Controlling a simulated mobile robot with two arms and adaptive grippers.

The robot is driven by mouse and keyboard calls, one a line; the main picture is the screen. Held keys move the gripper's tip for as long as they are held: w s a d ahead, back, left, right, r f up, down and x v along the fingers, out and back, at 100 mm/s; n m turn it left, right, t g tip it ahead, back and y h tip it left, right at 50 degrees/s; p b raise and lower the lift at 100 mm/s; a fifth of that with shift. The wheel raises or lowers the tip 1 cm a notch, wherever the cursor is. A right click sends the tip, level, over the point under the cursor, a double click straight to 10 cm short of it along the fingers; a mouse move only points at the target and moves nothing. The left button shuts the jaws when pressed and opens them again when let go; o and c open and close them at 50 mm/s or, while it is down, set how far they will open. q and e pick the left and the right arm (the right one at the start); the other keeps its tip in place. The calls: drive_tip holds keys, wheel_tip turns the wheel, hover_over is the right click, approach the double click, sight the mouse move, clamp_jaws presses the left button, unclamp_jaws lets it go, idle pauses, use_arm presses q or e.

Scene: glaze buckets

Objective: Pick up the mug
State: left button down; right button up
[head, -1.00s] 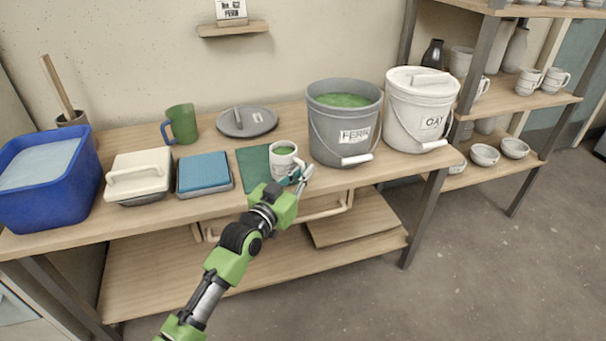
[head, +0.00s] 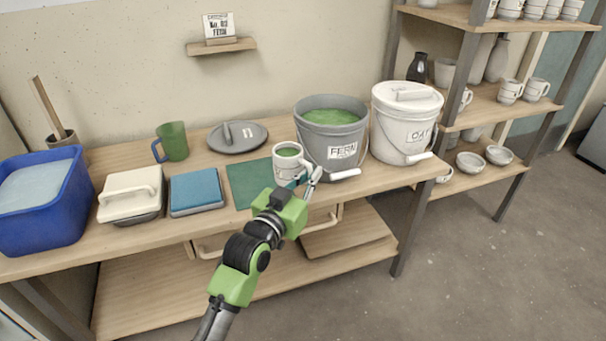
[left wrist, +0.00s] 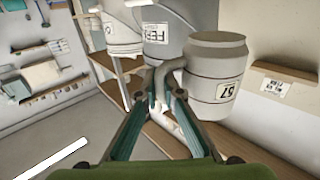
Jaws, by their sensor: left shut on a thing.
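The white mug (head: 286,166) with green inside shows in the head view in front of the grey FERN bucket. It looks upright and appears raised above the dark green mat (head: 247,188). My left gripper (head: 306,180) is shut on its handle, on the mug's right side. In the left wrist view the mug (left wrist: 212,68) carries a label reading 57, and the fingers (left wrist: 163,90) close around its handle. The mug's underside is hidden. A green mug with a blue handle (head: 173,142) stands further left on the table. My right gripper is not in view.
The FERN bucket (head: 327,149) stands close behind the held mug, with the lidded white OAY bucket (head: 393,135) to its right. A grey lid (head: 237,138), blue pad (head: 196,190), cream-handled block (head: 130,192) and blue tub (head: 72,205) occupy the table. A shelf unit (head: 455,115) stands right.

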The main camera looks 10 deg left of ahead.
use_arm(q)
drive_tip(key=s+d+r+p, duration=0.1)
drive_tip(key=s+d+r, duration=0.3)
drive_tip(key=d, duration=0.2)
drive_tip(key=shift+d, duration=0.25)
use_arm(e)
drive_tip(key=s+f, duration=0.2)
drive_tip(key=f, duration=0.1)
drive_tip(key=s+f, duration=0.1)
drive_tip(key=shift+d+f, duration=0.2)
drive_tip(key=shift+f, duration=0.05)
use_arm(q)
drive_tip(key=shift+s, duration=0.1)
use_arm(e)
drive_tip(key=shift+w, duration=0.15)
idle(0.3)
